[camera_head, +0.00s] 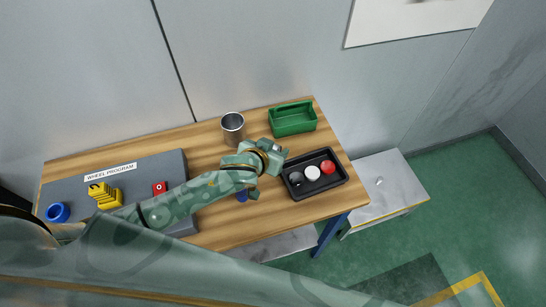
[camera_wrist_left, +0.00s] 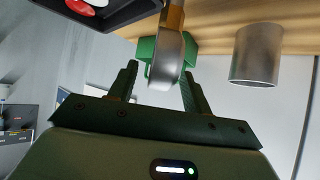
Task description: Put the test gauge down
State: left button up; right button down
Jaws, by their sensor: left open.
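My right gripper is not in view.
A black tray (camera_head: 318,191) holds dark, white and red round pieces. A green bin (camera_head: 293,119) and a metal cup (camera_head: 232,128) stand at the back. The grey "WHEEL PROGRAM" board (camera_head: 140,165) carries yellow, red and blue parts. A low side table (camera_head: 398,190) stands right.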

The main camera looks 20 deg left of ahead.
pick_arm(q)
jog(key=shift+s, duration=0.1)
jog(key=shift+c, duration=0.6)
grip_shut()
jog(key=shift+r, duration=0.2)
